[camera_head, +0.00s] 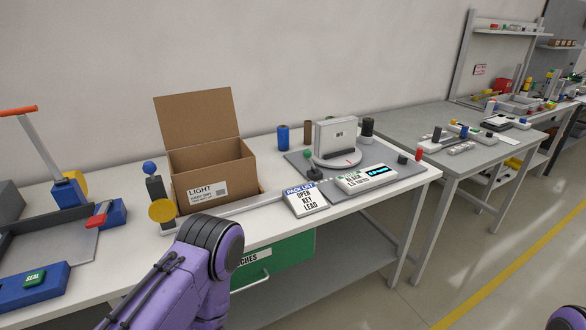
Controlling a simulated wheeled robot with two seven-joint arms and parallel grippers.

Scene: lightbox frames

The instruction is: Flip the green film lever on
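A small lever with a green ball knob (307,154) stands on a black base (315,173) on a grey plate (405,174). Its stem leans slightly to the left. It is just left of a round turntable (337,162) that carries a grey panel-like block (336,137). Only a purple link of my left arm (205,262) shows, at the bottom left of centre, in front of the table. Its gripper fingers are not visible. A sliver of my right arm (568,319) shows in the bottom right corner, with no gripper in view.
An open cardboard box (208,178) stands left of the lever. A pack list card (305,199) and a display unit (366,178) lie in front of it. Blue (283,138) and brown (308,132) cylinders stand behind. A green drawer (272,264) is below the tabletop.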

